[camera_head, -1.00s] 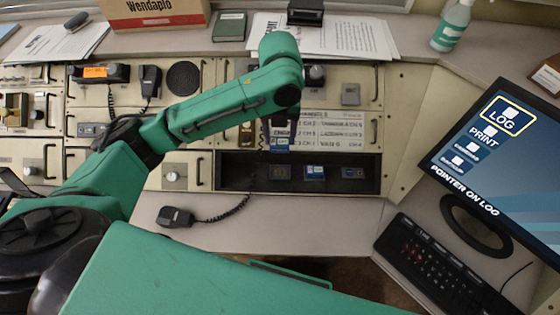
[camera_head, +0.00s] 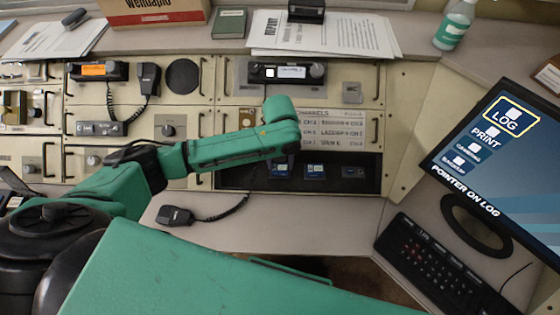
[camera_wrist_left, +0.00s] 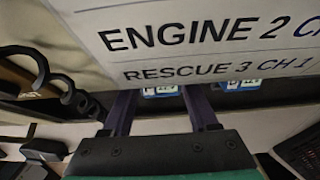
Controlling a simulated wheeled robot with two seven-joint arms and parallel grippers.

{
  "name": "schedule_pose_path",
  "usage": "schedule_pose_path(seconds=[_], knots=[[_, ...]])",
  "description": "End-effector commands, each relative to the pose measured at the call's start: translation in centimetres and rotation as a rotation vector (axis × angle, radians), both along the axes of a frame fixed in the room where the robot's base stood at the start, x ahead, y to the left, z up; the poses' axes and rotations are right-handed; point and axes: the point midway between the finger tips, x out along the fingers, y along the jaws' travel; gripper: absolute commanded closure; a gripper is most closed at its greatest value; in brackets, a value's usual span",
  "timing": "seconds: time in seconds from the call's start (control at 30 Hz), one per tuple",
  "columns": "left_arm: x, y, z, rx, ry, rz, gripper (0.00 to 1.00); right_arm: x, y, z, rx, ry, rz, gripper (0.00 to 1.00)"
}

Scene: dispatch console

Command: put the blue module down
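The blue module (camera_head: 281,170) is low in the left part of the dark recessed tray (camera_head: 235,178), under my left gripper (camera_head: 282,158). In the left wrist view the module (camera_wrist_left: 160,90) shows between the two fingers of my left gripper (camera_wrist_left: 158,95), with a gap on each side. The fingers are spread, so the gripper looks open around it. The channel card (camera_wrist_left: 200,40) hides the fingertips and the upper part of the module. My right gripper is not in view.
Two more modules lie in the tray: a blue one (camera_head: 315,172) beside the module and a darker one (camera_head: 354,172) further right. The channel card (camera_head: 340,133) stands above the tray. A handset (camera_head: 175,215) lies on the desk in front, and a monitor (camera_head: 500,150) stands at right.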

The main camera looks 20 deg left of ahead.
Motion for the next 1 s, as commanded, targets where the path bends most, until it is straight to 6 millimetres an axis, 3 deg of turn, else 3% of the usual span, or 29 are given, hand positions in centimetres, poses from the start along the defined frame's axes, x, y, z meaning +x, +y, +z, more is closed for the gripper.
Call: schedule_pose_path(seconds=[0.03,0.07,0.47,0.57,0.8,1.0], knots=[[0.0,0.0,0.0,0.0,0.001,0.0,0.22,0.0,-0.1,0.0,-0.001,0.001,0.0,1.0],[0.0,0.0,0.0,0.0,0.001,0.0,0.11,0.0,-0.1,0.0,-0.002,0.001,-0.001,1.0],[0.0,0.0,0.9,-0.001,-0.001,0.0,0.11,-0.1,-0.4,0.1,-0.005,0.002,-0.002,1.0],[0.1,-0.1,2.9,-0.002,-0.004,-0.001,0.11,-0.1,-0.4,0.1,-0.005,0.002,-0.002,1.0],[0.1,-0.1,9.4,-0.002,-0.005,0.0,0.11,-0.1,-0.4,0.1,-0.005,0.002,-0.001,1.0],[0.0,0.0,12.2,0.0,0.001,0.001,0.11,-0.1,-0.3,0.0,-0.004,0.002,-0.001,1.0]])
